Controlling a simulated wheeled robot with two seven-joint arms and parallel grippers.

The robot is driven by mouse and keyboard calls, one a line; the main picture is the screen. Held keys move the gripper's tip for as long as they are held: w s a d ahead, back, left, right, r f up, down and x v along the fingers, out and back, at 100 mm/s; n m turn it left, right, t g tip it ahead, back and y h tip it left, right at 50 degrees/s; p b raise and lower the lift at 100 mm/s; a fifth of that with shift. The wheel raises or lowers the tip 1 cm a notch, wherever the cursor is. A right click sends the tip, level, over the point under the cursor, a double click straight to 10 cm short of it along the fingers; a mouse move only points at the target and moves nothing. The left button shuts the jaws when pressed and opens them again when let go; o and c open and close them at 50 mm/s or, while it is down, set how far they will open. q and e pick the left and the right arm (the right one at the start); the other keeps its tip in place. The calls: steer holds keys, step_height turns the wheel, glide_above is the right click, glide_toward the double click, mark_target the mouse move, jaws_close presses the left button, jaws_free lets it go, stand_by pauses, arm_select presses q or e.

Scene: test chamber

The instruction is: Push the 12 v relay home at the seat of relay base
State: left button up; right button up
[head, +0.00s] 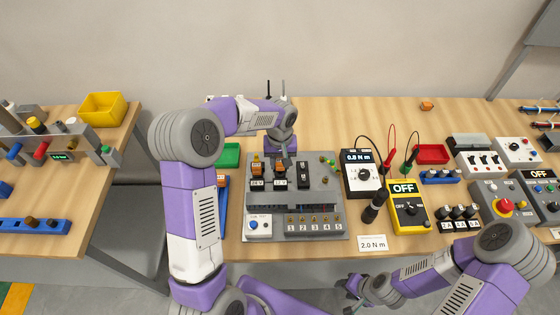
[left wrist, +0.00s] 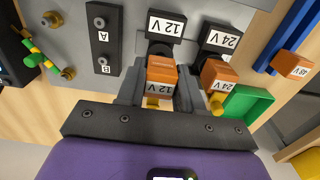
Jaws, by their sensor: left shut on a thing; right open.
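My left gripper (left wrist: 160,92) is shut on the orange 12 V relay (left wrist: 160,75), with one finger on each side of it. The relay is at the black relay base (left wrist: 160,48) that bears the 12 V label (left wrist: 166,26); how deep it sits I cannot tell. In the head view the gripper (head: 281,164) comes down from behind the grey panel (head: 325,187) and partly hides the relay (head: 280,171). My right gripper (head: 354,297) is open and empty, low in the head view, in front of the table and away from the panel.
An orange 24 V relay (left wrist: 218,74) stands close beside the gripper at its own 24 V base. A black A/B block (head: 303,175) is on the other side. A green tray (head: 229,155), a 0.8 N m meter (head: 361,174) and a yellow OFF meter (head: 407,208) flank the panel.

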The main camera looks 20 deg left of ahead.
mark_target(280, 161)
arm_select(q)
steer(key=shift+f, duration=0.15)
steer(key=shift+f+b, duration=0.3)
steer(key=shift+b, duration=0.05)
steer(key=shift+f+b, duration=0.5)
steer(key=shift+f, duration=0.15)
steer(key=o, duration=1.1)
steer(key=shift+o, duration=0.2)
step_height(280, 161, up, 8)
steer(key=shift+f+p, duration=0.2)
steer(key=shift+p, duration=0.25)
